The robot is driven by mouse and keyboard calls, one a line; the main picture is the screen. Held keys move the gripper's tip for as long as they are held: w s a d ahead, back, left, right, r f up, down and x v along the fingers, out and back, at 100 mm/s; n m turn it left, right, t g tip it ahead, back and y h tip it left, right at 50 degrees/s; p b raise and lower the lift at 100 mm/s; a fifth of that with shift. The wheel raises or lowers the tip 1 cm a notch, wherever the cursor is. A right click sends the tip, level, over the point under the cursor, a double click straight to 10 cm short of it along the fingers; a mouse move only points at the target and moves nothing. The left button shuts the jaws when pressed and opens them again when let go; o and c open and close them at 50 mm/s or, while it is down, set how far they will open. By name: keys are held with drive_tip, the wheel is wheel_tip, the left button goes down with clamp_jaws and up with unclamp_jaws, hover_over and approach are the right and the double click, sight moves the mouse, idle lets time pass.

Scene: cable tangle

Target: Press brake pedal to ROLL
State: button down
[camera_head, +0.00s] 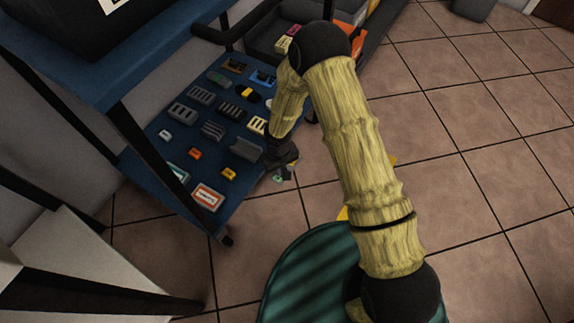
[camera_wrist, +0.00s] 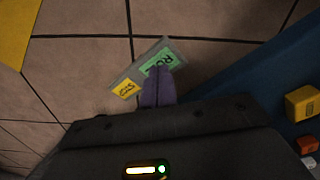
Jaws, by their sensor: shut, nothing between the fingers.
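The brake pedal (camera_wrist: 134,75) is a small grey plate low over the tiled floor, beside the blue shelf's edge. It has a green part with lettering that looks like ROLL (camera_wrist: 163,60) and a yellow part (camera_wrist: 126,89) whose lettering is hard to read. My gripper (camera_wrist: 158,72) is shut and empty. Its purple fingertips overlap the green part in the wrist view; I cannot tell whether they touch it. In the head view my gripper (camera_head: 286,172) is beside the shelf's right edge, and only a small green bit of the pedal (camera_head: 278,179) shows near it.
The cart's lower blue shelf (camera_head: 158,152) carries several small parts and blocks. Open tiled floor (camera_head: 470,180) lies to the right.

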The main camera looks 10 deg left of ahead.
drive_tip(key=shift+f+b, duration=0.95)
drive_tip(key=shift+f, duration=0.4)
idle(1.0)
drive_tip(key=shift+r+p, duration=3.15)
drive_tip(key=shift+r, duration=0.45)
